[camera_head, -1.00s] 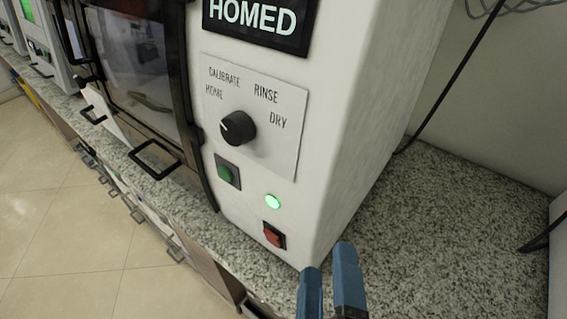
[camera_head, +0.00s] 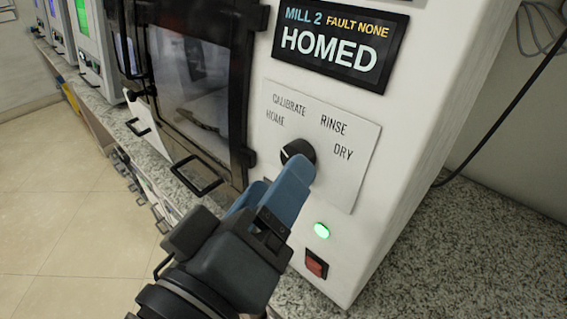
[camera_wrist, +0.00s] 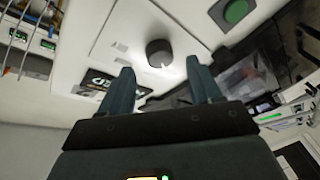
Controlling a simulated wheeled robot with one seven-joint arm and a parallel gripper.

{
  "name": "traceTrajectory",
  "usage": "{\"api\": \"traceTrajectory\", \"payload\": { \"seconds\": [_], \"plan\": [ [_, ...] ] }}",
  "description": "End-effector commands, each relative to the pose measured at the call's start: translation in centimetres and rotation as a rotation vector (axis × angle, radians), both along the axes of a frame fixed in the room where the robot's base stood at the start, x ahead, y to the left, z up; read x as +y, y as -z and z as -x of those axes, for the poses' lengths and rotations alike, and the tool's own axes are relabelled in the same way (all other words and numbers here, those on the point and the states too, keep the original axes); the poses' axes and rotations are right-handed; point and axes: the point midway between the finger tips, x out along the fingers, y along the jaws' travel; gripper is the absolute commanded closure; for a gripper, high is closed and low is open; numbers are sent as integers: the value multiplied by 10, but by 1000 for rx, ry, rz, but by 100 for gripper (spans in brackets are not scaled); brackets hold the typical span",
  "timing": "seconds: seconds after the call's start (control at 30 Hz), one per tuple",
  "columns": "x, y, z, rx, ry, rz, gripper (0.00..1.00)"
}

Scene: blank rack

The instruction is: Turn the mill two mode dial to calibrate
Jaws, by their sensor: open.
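The mill two mode dial (camera_head: 298,153) is a black round knob on a white panel (camera_head: 352,190) marked HOME, CALIBRATE, RINSE and DRY. Its white pointer line is toward HOME in the head view. The dial also shows in the wrist view (camera_wrist: 160,53), ahead of my fingers. My gripper (camera_head: 268,190) has blue fingers, and they partly cover the dial's lower side in the head view. In the wrist view my gripper (camera_wrist: 161,78) is open, its fingers apart on either side of the dial's line and still short of it.
The screen (camera_head: 341,45) above the panel reads MILL 2, FAULT NONE, HOMED. A green button (camera_wrist: 236,11) shows in the wrist view. A dark-framed door (camera_head: 195,85) with a handle is left.

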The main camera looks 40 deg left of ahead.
Motion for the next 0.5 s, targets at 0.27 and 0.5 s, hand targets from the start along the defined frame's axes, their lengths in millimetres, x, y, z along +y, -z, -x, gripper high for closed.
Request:
{"api": "traceTrajectory", "payload": {
  "seconds": [0.27,0.5],
  "plan": [
    [7,0,-29,1,-1,0,37],
    [7,1,-32,0,-1,0,37]
  ]
}}
